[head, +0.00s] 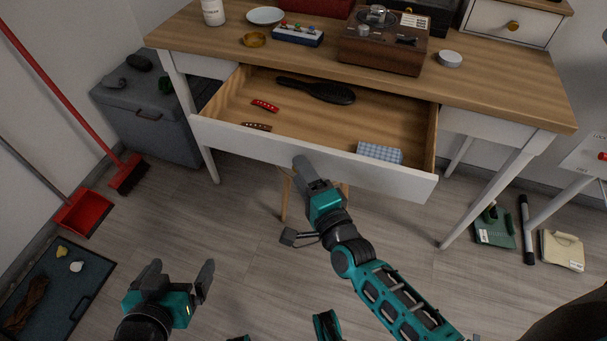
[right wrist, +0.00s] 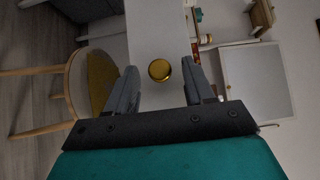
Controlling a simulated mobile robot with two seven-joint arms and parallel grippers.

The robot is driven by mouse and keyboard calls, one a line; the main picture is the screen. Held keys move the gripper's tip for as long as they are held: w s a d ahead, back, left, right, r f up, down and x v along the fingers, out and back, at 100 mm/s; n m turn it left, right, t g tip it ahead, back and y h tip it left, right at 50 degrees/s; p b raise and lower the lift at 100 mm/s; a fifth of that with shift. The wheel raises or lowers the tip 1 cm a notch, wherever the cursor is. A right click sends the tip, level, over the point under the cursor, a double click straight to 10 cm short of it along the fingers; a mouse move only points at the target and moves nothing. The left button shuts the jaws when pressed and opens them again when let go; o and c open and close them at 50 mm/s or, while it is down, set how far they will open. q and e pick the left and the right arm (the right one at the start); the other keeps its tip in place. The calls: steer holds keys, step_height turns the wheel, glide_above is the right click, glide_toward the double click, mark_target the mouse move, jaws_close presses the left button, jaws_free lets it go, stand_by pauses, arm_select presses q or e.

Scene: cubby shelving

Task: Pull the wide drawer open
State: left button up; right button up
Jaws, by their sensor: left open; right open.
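The wide drawer (head: 300,158) is pulled out of the desk, and its wooden inside shows in the head view. Its white front panel faces me. My right gripper (head: 303,165) is at the middle of this front. In the right wrist view the round gold knob (right wrist: 160,70) sits between the two open fingers of the right gripper (right wrist: 158,88), with space on both sides. The knob is hidden behind the gripper in the head view. My left gripper (head: 181,270) is open and empty above the floor at lower left, away from the desk.
The drawer holds a black hairbrush (head: 318,91), red hair clips (head: 264,106) and a blue checked item (head: 379,153). The desk top (head: 480,80) carries a wooden box and dishes. A red dustpan (head: 83,213) and broom stand left. A round stool (right wrist: 70,90) is near the drawer.

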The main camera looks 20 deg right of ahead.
arm_select(q)
steer(key=shift+s+r+p, duration=0.15)
steer(key=shift+r+p, duration=0.55)
steer(key=shift+p, duration=0.15)
arm_select(e)
steer(key=s+d, duration=0.2)
steer(key=s, duration=1)
steer(key=shift+s+d, duration=0.2)
steer(key=shift+s, duration=0.2)
arm_select(q)
steer(key=s+a+r+y+p, duration=0.1)
steer(key=a+r+p, duration=0.2)
steer(key=p, duration=0.7)
step_height(320, 180, up, 3)
steer(key=shift+s+a+f, duration=0.1)
steer(key=shift+s+a, duration=0.05)
steer(key=shift+s, duration=0.1)
arm_select(e)
steer(key=d+r+n+g, duration=0.2)
steer(key=n+g, duration=0.1)
steer(key=n, duration=0.6)
steer(key=s+d+r+n+g+h, duration=0.1)
steer(key=d+r+n+g, duration=0.1)
steer(key=n, duration=0.7)
steer(key=shift+s+r+g, duration=0.25)
steer(key=shift+g, duration=0.65)
arm_select(q)
steer(key=shift+d, duration=0.25)
steer(key=shift+w, duration=0.15)
